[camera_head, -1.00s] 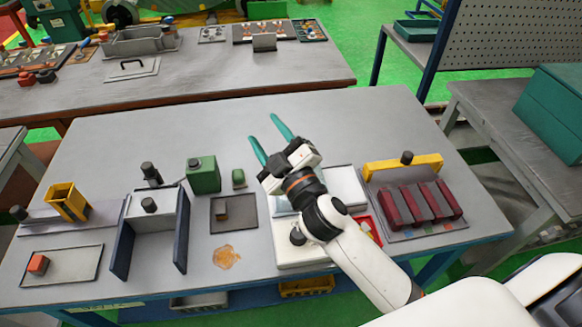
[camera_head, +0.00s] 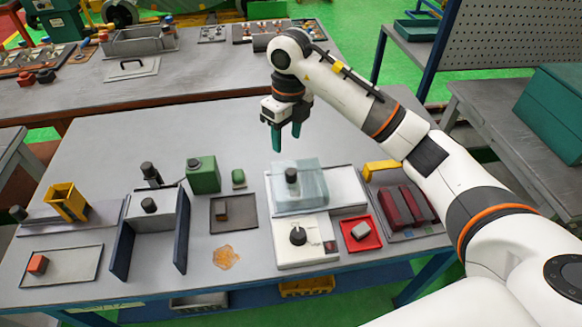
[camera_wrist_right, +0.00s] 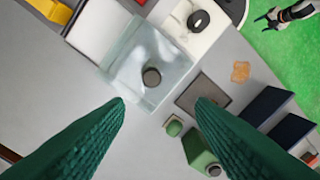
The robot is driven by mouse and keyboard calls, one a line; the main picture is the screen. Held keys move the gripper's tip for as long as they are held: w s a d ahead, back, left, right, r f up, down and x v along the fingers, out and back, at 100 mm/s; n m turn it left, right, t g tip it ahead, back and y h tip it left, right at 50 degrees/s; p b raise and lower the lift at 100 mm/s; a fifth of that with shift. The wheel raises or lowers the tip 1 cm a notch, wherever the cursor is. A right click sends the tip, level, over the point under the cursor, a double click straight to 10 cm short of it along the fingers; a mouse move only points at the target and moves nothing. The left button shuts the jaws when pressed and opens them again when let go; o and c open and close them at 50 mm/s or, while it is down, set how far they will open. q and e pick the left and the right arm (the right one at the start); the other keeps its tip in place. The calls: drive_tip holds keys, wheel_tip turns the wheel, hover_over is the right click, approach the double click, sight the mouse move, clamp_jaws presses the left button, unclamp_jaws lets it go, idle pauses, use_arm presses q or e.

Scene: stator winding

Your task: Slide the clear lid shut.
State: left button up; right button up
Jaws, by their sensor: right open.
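The clear lid (camera_head: 312,188) is a see-through box-like cover with a dark round knob (camera_head: 291,175) on top. It sits at the back of the white box (camera_head: 322,258), whose front part with a black dial is uncovered. My right gripper (camera_head: 286,143) is open, pointing down, a little behind and above the lid. In the right wrist view the lid (camera_wrist_right: 130,50) and its knob (camera_wrist_right: 151,77) lie beyond the two green fingers, with nothing between them. Another gripper, likely my left, shows small in the wrist view (camera_wrist_right: 276,16); its jaw state is unclear.
A red tray (camera_head: 375,240) and a rack of dark red blocks (camera_head: 408,205) with a yellow bar (camera_head: 380,172) stand right of the lid. A green block (camera_head: 203,176) and a dark tray (camera_head: 248,214) are left. The table behind the lid is clear.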

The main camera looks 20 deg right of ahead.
sight(291, 171)
drive_tip(key=shift+h, duration=0.3)
drive_tip(key=f+p, duration=0.1)
drive_tip(key=f, duration=0.2)
drive_tip(key=f+p, duration=0.1)
drive_tip(key=f, duration=0.3)
drive_tip(key=d+f+p, duration=0.1)
drive_tip(key=f, duration=0.2)
drive_tip(key=shift+f+p, duration=0.2)
drive_tip(key=shift+p, duration=0.15)
drive_tip(key=shift+f, duration=0.65)
clamp_jaws()
